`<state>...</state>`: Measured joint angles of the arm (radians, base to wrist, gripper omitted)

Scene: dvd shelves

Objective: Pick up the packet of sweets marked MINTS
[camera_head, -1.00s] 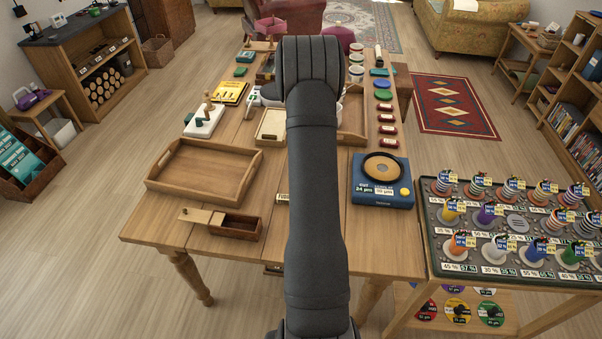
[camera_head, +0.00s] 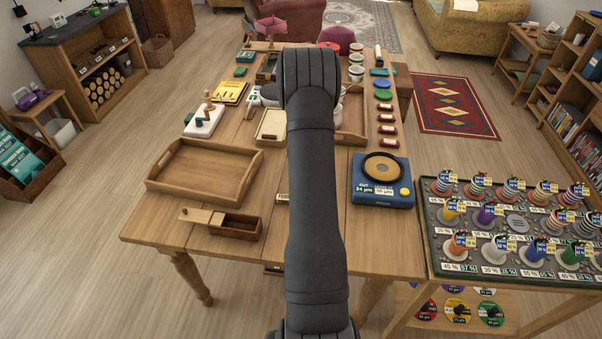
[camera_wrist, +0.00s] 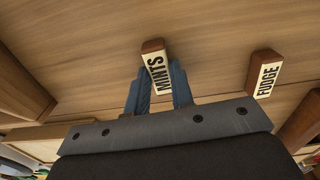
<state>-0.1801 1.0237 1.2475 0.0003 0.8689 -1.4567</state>
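The packet marked MINTS (camera_wrist: 158,71), a small block with a cream label and a brown end, shows in the wrist view. My gripper (camera_wrist: 160,68) has its blue fingers on either side of it. The packet is tilted a little between them; I cannot tell whether both fingers touch it. A similar packet marked FUDGE (camera_wrist: 268,76) lies to the right, apart from the fingers. In the head view my arm covers the gripper and the MINTS packet.
The wooden table (camera_head: 160,222) holds an empty wooden tray (camera_head: 204,171), a small open box (camera_head: 236,227) and a blue device with a round disc (camera_head: 382,180). A pale label (camera_head: 283,197) shows at my arm's left edge. Bare wood surrounds the two packets in the wrist view.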

